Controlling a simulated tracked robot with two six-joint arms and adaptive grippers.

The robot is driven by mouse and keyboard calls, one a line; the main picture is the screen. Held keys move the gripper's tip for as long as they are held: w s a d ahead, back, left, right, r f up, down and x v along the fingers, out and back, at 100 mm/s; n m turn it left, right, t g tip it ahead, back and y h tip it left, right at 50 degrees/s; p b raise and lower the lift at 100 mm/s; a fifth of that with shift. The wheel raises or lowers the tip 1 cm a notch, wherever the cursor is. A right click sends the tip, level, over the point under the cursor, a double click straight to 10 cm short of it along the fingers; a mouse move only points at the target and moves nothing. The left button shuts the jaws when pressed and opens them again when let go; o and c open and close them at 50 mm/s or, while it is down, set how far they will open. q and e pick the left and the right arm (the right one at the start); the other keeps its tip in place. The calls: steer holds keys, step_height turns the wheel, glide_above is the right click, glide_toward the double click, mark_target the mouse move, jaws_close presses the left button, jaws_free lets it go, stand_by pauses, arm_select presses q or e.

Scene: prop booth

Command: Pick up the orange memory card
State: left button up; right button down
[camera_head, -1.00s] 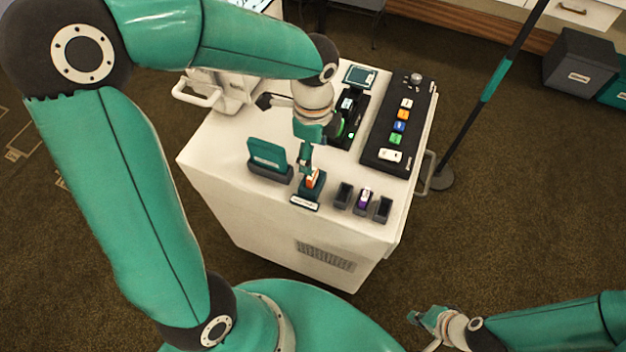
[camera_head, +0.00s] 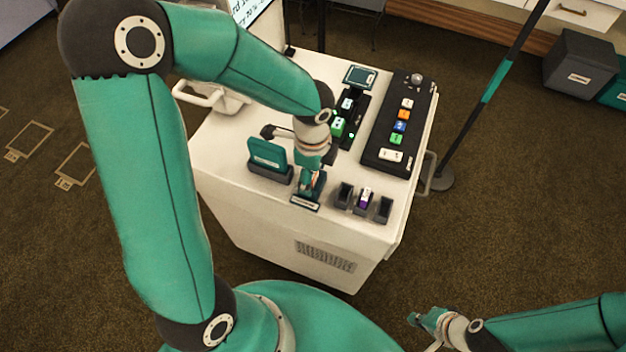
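The orange memory card (camera_head: 309,187) stands in a small dark holder with a white front label (camera_head: 304,203) near the cart's front edge. Only a sliver of the card shows, because my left gripper (camera_head: 308,180) covers most of it. My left gripper points down from above, with its fingers right at the card. I cannot tell whether the fingers are closed on it. My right gripper (camera_head: 430,317) is at the lower right, away from the cart, and looks open and empty.
The white cart (camera_head: 235,160) carries a teal upright case (camera_head: 268,156) left of the holder. To its right are small grey slots, one with a purple card (camera_head: 365,197). A black button panel (camera_head: 398,125) lies behind them. A pole (camera_head: 487,95) stands at the right.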

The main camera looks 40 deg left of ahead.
arm_select(q)
steer(key=c, duration=1)
steer(key=shift+r, duration=0.15)
steer(key=shift+c, duration=0.2)
